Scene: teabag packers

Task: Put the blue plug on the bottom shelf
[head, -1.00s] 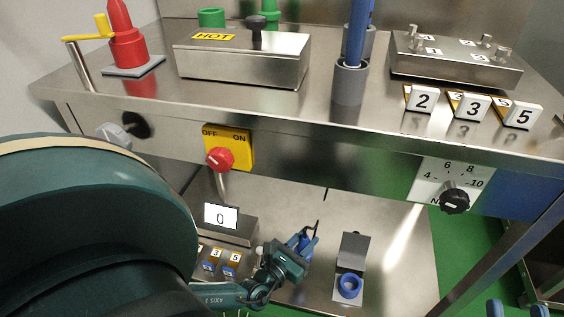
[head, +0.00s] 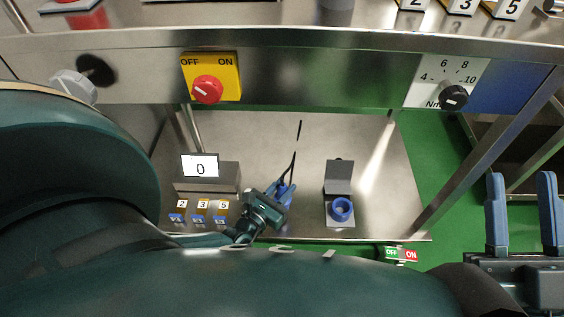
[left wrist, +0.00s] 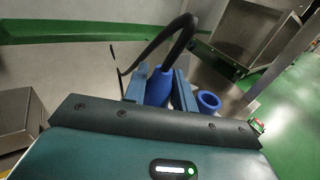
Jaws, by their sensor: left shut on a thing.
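My left gripper (head: 284,193) reaches in over the bottom shelf (head: 290,142) and is shut on the blue plug (left wrist: 158,86). The left wrist view shows the plug upright between the two fingers, with a black cable bending up from its top. In the head view the plug is small and partly hidden by the gripper; I cannot tell whether it touches the shelf. A blue ring-shaped socket (head: 341,209) on a grey hinged-looking block stands to the right of the plug, apart from it. My right gripper (head: 522,220) is at the far right, open and empty, fingers pointing up.
A scale-like box with a "0" display (head: 200,166) and several numbered weights (head: 203,205) stand left on the shelf. The upper table edge (head: 300,40) overhangs, with a red OFF/ON knob (head: 207,89) and a dial (head: 453,97). Shelf behind the socket is clear.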

